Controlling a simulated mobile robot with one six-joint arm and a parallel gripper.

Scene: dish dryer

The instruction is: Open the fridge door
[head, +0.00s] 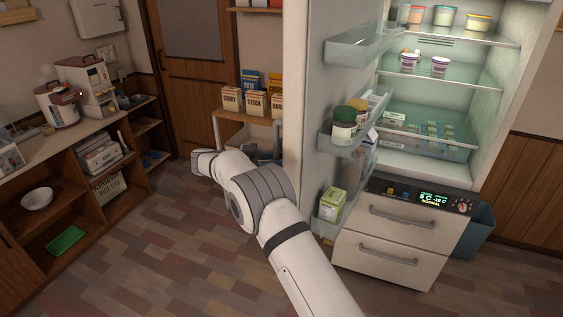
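The fridge door (303,85) stands wide open, swung out to the left of the fridge body. Its inner side carries clear shelves, with green-lidded jars (344,124) on the middle one and a green carton (332,205) on the low one. The fridge interior (490,95) is exposed, with glass shelves, several small cups and a clear drawer. My arm reaches up from the bottom, left of the door, and its bent wrist section lies near the left edge of the door. My gripper's fingers cannot be made out; they seem hidden behind the arm or door.
Two closed drawers (392,238) sit below a control panel (424,198). A blue-green bin (474,230) stands to the right. A low shelf (240,116) with boxes is behind the door. A wooden counter (70,140) with appliances runs along the left. The floor (165,245) between is clear.

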